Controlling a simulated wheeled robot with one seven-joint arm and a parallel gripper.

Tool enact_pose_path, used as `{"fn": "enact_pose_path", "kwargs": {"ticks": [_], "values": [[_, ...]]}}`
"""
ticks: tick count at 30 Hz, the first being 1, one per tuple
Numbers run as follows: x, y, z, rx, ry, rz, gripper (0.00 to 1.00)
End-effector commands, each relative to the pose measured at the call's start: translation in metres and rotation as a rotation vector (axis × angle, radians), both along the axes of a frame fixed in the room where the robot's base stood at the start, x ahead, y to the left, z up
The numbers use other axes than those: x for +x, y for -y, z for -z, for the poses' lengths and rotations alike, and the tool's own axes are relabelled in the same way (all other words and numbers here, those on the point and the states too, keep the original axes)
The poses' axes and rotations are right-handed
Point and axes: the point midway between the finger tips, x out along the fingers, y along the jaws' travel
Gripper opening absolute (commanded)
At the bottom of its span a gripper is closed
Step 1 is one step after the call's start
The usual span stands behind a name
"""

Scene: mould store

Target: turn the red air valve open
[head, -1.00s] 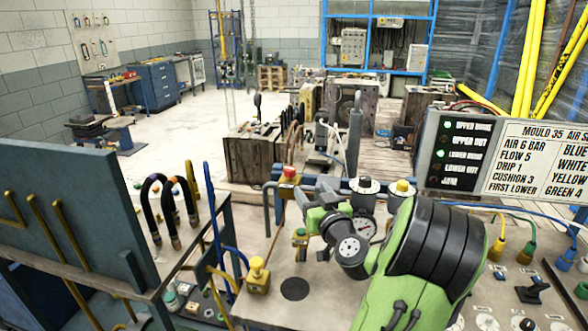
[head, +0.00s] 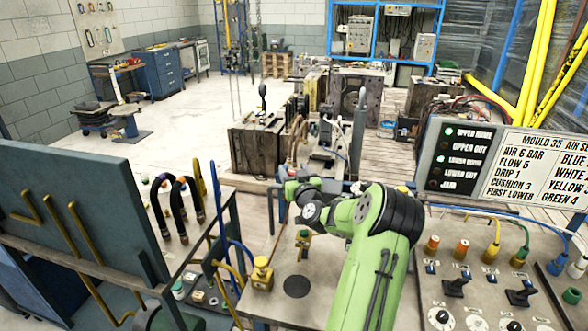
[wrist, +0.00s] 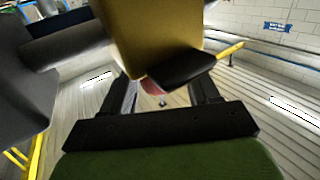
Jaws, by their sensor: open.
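The red air valve shows in the wrist view as a small red part (wrist: 155,88) below a large yellow-brass body (wrist: 150,38), with a black piece beside it. I cannot tell how the valve is turned. My gripper (wrist: 163,92) is open, with one finger on each side of the red part; contact cannot be made out. In the head view, my green and dark arm reaches left over the bench, and its wrist hides the red valve.
Blue pipes and black hoses (head: 180,210) rise at left. The indicator panel (head: 458,160) and joysticks (head: 522,294) are at right.

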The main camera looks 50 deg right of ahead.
Motion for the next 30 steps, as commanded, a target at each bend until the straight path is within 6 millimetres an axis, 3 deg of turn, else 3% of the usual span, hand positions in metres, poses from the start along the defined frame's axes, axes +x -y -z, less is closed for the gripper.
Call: {"fn": "enact_pose_path", "kwargs": {"ticks": [6, 15, 22, 30], "values": [[0.0001, 0.0001, 0.0008, 0.0, 0.0, 0.0, 0.57], [-0.0003, 0.0, 0.0007, 0.0, 0.0, 0.0, 0.11], [-0.0004, 0.0022, 0.0043, -0.002, 0.006, -0.042, 0.11], [-0.0002, 0.0023, 0.0041, -0.004, 0.008, -0.207, 0.11]]}}
